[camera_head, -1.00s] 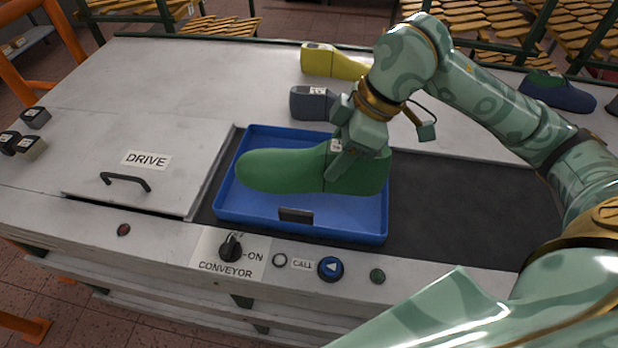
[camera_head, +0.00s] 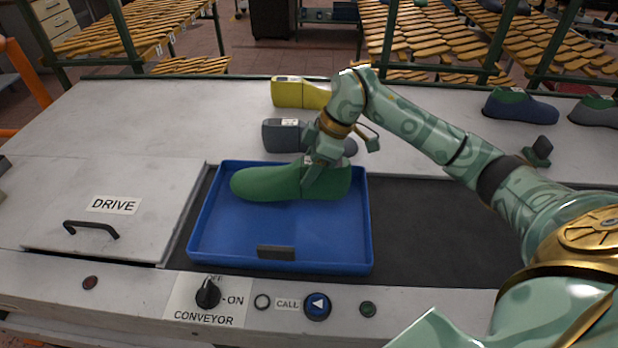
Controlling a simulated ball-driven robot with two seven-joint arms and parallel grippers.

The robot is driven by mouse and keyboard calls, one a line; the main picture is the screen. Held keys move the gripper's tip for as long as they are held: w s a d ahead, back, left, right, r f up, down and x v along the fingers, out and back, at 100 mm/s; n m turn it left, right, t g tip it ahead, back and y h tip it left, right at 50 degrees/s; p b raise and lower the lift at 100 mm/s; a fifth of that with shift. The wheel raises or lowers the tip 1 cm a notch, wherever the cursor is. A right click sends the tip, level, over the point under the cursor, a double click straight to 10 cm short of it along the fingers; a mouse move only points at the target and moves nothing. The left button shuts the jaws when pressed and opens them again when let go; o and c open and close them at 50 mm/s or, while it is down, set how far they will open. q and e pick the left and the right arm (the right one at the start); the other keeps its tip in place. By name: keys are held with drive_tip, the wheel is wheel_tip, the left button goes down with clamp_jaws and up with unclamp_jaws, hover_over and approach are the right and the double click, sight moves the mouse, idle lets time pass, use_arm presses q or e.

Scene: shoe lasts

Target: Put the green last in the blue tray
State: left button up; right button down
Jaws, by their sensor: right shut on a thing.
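The green last (camera_head: 270,184) is at the far part of the blue tray (camera_head: 215,243), its toe pointing left. I cannot tell whether it rests on the tray floor or is held just above it. My right gripper (camera_head: 311,174) is shut on the heel end of the green last, coming from above. The blue tray lies on the dark conveyor belt, and its near half is empty. My left gripper is not in view.
A grey last (camera_head: 284,136) and a yellow last (camera_head: 299,94) lie on the table behind the tray. A blue last (camera_head: 519,107) is at the back right. A drive cover (camera_head: 100,208) is at left, and the conveyor switch (camera_head: 208,293) is in front.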

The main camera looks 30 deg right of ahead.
drive_tip(key=shift+w+d+f, duration=0.1)
drive_tip(key=shift+w+f, duration=0.1)
drive_tip(key=shift+f+b, duration=0.5)
drive_tip(key=shift+f, duration=1.05)
drive_tip(key=shift+f, duration=0.15)
drive_tip(key=c, duration=0.7)
unclamp_jaws()
drive_tip(key=p+v, duration=0.2)
drive_tip(key=v, duration=1)
